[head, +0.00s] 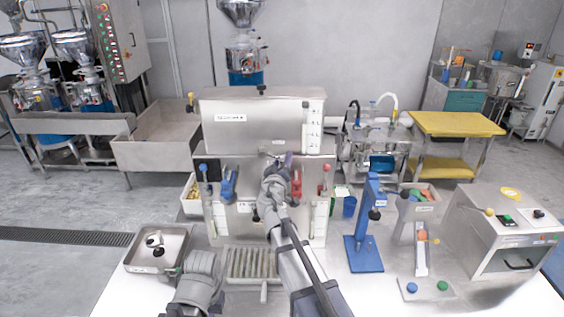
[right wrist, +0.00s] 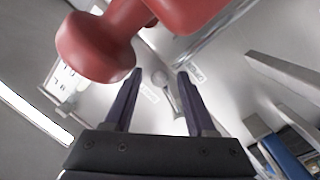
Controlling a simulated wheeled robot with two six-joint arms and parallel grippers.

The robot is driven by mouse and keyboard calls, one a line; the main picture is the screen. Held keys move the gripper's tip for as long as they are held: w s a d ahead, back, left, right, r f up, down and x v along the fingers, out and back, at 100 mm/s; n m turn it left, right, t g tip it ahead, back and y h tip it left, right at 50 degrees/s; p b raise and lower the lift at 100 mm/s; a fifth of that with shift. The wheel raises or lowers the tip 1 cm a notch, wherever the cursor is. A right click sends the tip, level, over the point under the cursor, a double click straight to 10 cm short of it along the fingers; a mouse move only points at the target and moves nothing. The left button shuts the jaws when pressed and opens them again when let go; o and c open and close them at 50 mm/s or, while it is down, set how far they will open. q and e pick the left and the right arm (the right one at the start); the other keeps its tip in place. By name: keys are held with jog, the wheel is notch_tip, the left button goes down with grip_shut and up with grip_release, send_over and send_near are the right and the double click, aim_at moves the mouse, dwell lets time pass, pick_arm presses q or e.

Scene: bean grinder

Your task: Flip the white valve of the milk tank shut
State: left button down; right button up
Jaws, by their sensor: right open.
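The steel tank (head: 262,128) with a label stands at the centre of the bench in the head view. A blue valve (head: 229,182) and a red valve (head: 297,182) are on the steel front below it. My right gripper (head: 283,159) is in front of the tank's lower middle, between these valves, hiding what is behind it. In the right wrist view its dark fingers (right wrist: 160,74) are apart. A pale knob with a lever (right wrist: 160,79), possibly the white valve, shows beyond and between the fingertips; contact cannot be told. A red handle (right wrist: 95,47) looms close above the fingers.
A slatted tray (head: 252,262) and a steel box (head: 157,248) lie before the tank. A blue stand (head: 363,252), a lever device (head: 421,252) and a steel machine (head: 490,232) stand to the right. Some white tabletop at front right is clear.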

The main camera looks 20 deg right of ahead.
grip_shut()
dwell(0.5)
dwell(1.0)
